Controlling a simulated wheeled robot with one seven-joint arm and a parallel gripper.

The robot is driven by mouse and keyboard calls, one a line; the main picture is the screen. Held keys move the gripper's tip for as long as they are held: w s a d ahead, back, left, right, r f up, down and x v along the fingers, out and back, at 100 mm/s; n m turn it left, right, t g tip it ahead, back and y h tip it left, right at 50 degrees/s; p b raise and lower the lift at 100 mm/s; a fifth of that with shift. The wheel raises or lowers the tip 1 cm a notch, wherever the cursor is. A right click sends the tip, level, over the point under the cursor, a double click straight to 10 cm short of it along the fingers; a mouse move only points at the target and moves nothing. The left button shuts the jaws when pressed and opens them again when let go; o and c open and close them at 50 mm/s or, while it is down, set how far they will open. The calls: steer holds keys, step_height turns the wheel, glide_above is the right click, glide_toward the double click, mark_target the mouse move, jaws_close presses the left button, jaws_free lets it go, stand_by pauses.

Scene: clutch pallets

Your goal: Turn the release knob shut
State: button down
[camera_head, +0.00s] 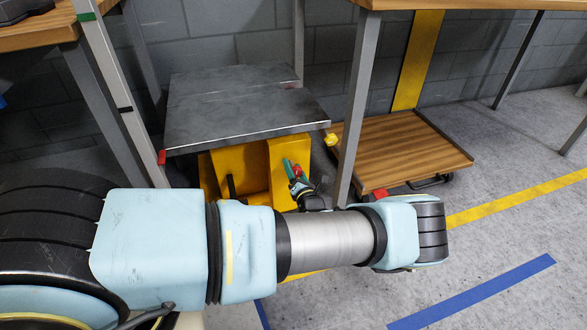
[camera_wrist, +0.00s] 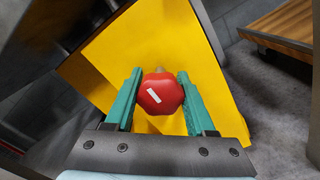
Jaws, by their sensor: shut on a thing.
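In the head view my gripper (camera_head: 291,168) is at the front of the yellow housing (camera_head: 256,168), below the table top. The knob itself is mostly hidden there by the fingers.
The grey table top (camera_head: 235,105) overhangs my gripper. A metal leg (camera_head: 354,120) of a wooden bench stands just right of it. A low wooden-topped cart (camera_head: 405,150) is further right. Open floor lies at the lower right.

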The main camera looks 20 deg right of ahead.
steer(key=shift+c, duration=1.2)
jaws_free()
steer(key=shift+s, duration=0.1)
steer(key=s+a+p, duration=0.1)
steer(key=s, duration=0.9)
steer(key=shift+s+a, duration=0.15)
steer(key=shift+s, duration=0.1)
